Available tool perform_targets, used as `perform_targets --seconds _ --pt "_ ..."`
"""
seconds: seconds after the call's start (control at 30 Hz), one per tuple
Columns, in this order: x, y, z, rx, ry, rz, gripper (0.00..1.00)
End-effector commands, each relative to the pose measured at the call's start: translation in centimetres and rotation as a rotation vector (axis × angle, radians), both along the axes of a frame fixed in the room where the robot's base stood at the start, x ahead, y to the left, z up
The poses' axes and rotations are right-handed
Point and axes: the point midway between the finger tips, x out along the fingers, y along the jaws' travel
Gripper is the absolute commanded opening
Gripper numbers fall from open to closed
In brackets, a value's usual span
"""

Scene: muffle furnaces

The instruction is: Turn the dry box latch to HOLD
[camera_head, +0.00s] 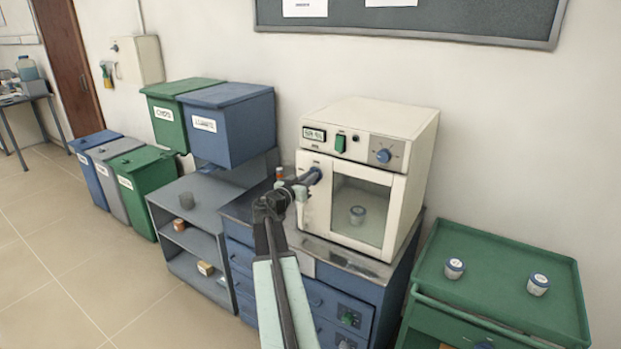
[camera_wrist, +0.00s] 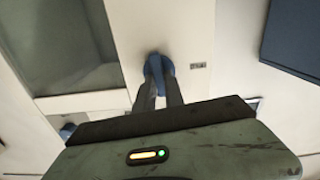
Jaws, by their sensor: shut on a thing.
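The dry box (camera_head: 321,208) is a cream cabinet with a glass door (camera_head: 358,209), on the blue drawer unit. Its blue latch (camera_head: 313,175) is at the upper left of the front. In the wrist view the blue latch (camera_wrist: 159,66) stands on the pale panel beside a small label (camera_wrist: 197,66) too blurred to read. My gripper (camera_head: 303,185) reaches the latch from the front. In the wrist view my gripper fingers (camera_wrist: 158,82) are shut on the latch handle. The fingers hide part of the handle.
A green cart (camera_head: 440,281) with two small jars stands at the right. Grey shelves (camera_head: 192,236) and several lidded bins are at the left. A blue knob (camera_head: 383,156) sits on the box's top panel. The tiled floor at front left is clear.

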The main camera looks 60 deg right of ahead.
Motion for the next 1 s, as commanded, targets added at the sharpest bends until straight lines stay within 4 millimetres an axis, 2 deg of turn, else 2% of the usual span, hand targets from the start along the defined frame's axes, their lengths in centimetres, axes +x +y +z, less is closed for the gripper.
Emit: perform_targets --seconds 1.0 --pt "0.42 -0.05 -0.44 0.009 0.927 -0.002 0.0"
